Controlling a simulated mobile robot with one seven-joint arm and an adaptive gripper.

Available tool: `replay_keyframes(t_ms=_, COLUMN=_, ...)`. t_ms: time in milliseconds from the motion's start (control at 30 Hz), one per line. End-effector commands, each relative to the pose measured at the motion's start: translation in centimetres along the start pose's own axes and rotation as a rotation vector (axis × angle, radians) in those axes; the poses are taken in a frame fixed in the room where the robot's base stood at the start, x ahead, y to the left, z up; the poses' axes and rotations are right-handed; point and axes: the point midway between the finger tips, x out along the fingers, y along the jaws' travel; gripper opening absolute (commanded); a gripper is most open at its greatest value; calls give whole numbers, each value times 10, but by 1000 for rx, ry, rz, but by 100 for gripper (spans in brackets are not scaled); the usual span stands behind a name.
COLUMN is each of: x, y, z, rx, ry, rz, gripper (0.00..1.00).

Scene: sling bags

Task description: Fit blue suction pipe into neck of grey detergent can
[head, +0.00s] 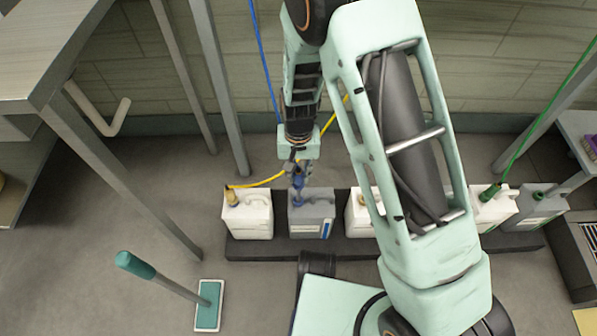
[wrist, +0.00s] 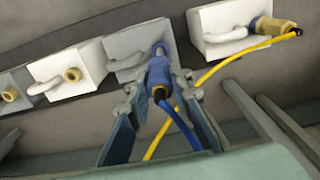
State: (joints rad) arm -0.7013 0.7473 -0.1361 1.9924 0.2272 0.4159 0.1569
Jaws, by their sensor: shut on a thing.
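The blue suction pipe (head: 297,183) is in my gripper (head: 297,168), its lower end at the top left of the grey detergent can (head: 325,212). In the wrist view, my gripper (wrist: 158,97) is shut on the blue pipe (wrist: 159,72), and a blue hose trails from it. The pipe's tip overlaps the top of the grey can (wrist: 125,50) there. The can's neck is hidden behind the pipe, so I cannot tell whether the tip is inside it or just above.
A white can (head: 250,220) with a yellow-hosed pipe stands left of the grey can. Another white can (head: 358,222) stands right. All stand on a dark plinth (head: 280,250). The yellow hose (head: 263,183) passes close to my gripper. A teal-handled tool (head: 208,305) stands front left.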

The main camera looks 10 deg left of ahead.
Motion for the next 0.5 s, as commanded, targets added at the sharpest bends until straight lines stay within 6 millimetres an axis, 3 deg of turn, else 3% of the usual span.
replay_keyframes(t_ms=500, x=13, y=0, z=0, rx=1, ry=1, rz=0, gripper=0)
